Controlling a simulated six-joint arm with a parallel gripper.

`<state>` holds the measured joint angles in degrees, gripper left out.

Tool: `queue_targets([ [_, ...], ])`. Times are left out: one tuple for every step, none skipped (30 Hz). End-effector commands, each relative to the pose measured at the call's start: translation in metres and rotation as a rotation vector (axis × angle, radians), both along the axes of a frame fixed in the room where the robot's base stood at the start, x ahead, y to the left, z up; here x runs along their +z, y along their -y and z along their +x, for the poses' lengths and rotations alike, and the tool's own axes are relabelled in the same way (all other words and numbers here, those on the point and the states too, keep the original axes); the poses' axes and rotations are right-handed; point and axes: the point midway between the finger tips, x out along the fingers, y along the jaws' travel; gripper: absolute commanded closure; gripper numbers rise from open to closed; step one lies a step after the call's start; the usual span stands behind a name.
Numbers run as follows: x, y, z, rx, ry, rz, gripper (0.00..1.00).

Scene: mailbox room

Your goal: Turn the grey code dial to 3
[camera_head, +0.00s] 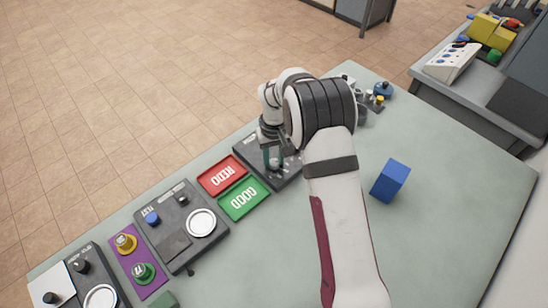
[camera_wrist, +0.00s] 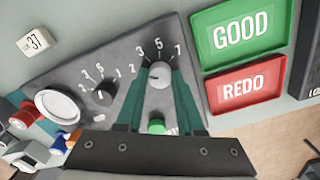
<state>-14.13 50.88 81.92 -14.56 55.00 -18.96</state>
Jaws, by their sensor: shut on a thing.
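The grey code dial (camera_wrist: 160,74) sits on a dark grey panel (camera_wrist: 70,60) in the wrist view. Numbers 1, 2, 3, 5 and 7 arc around its far side. Its pointer's exact setting is too small to tell. My gripper (camera_wrist: 160,82) has its teal fingers on either side of the grey dial and is shut on it. A black dial (camera_wrist: 103,95) with its own numbers is to the left. In the head view my gripper (camera_head: 273,158) is down over the panel (camera_head: 247,149); my arm hides part of it.
A green GOOD tray (camera_head: 243,199) and red REDO tray (camera_head: 221,175) are beside the panel. A green button (camera_wrist: 157,126) shows between my fingers. A blue block (camera_head: 390,180) stands right of my arm. Another dark panel (camera_head: 180,227) lies lower left.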

Motion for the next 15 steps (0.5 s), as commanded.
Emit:
queue_targets([
  [0.0004,-0.0003,-0.0001,-0.024,-0.001,0.0,1.0],
  [0.0004,-0.0002,-0.0001,-0.043,-0.001,0.0,1.0],
  [0.0004,-0.0002,-0.0002,-0.071,-0.001,0.0,1.0],
  [0.0004,-0.0002,-0.0002,-0.094,-0.001,0.0,1.0],
  [0.0004,-0.0002,-0.0002,-0.117,-0.001,0.0,1.0],
  [0.0004,-0.0002,-0.0002,-0.149,-0.001,0.0,1.0],
  [0.0004,-0.0002,-0.0002,-0.174,-0.001,0.0,1.0],
  [0.0004,-0.0002,-0.0002,-0.199,-0.001,0.0,1.0],
  [0.0004,-0.0002,-0.0002,-0.232,-0.001,0.0,1.0],
  [0.0004,-0.0002,-0.0002,-0.256,-0.001,0.0,1.0],
  [0.0004,-0.0001,-0.0003,-0.28,-0.001,0.0,1.0],
  [0.0004,-0.0001,-0.0003,-0.312,-0.001,0.0,1.0],
  [0.0004,-0.0001,-0.0003,-0.334,-0.001,0.0,1.0],
  [0.0004,-0.0001,-0.0003,-0.357,-0.002,0.0,1.0],
  [0.0004,-0.0001,-0.0003,-0.386,-0.002,0.0,1.0],
])
